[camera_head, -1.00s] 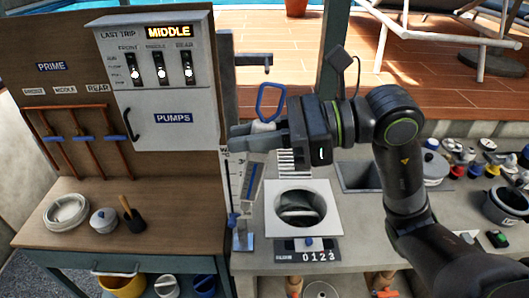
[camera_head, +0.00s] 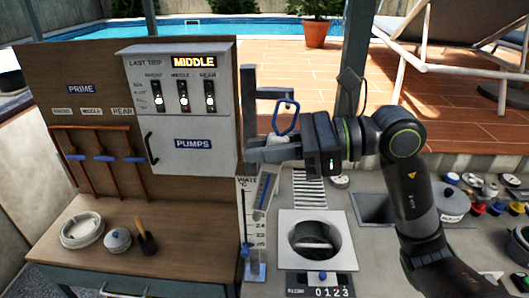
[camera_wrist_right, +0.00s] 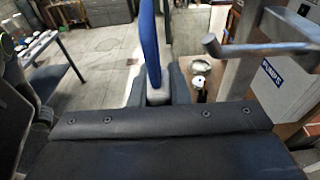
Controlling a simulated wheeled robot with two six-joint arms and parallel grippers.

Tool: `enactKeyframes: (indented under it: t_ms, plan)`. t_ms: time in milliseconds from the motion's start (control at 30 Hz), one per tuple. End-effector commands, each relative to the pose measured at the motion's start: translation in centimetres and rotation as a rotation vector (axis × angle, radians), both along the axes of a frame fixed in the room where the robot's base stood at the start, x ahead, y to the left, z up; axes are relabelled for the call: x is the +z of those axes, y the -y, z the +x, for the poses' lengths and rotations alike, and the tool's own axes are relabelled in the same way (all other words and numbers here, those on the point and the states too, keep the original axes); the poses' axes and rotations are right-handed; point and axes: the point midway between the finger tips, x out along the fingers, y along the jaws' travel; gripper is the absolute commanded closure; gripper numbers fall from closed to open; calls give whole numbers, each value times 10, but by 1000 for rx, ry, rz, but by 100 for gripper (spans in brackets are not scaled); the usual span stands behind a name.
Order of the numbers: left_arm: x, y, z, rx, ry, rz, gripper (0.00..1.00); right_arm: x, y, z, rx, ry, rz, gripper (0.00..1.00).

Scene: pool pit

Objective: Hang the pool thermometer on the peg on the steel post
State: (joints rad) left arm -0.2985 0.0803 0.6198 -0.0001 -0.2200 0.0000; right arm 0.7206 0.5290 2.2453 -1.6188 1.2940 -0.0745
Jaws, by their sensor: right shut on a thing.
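My right gripper (camera_head: 268,150) is shut on the pool thermometer, around its pale body (camera_head: 281,138). The thermometer's blue loop (camera_head: 286,118) stands up above the fingers. In the right wrist view the blue loop (camera_wrist_right: 150,45) rises from the pale body (camera_wrist_right: 157,91) between the fingers. The steel post (camera_head: 249,120) stands just left of the loop. Its peg (camera_head: 274,93) sticks out to the right, and the loop's top is close below it in the head view. In the wrist view the peg (camera_wrist_right: 255,48) is right of the loop, apart from it. My left gripper is out of view.
The pump panel (camera_head: 185,110) stands left of the post. A water scale board (camera_head: 250,225) is below the gripper. The counter holds a white square plate with a round opening (camera_head: 290,262), a sink (camera_head: 372,208) and a lidded pot (camera_head: 452,205).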

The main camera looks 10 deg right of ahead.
Motion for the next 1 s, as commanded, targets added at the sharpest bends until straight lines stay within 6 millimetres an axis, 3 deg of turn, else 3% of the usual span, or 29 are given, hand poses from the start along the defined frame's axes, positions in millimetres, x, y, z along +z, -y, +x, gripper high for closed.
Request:
enactKeyframes:
  t_ms: [567,1000]
  plan:
    - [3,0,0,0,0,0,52,-3,10,34,0,-2,2,100]
    - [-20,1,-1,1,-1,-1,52,-15,13,46,-1,0,0,100]
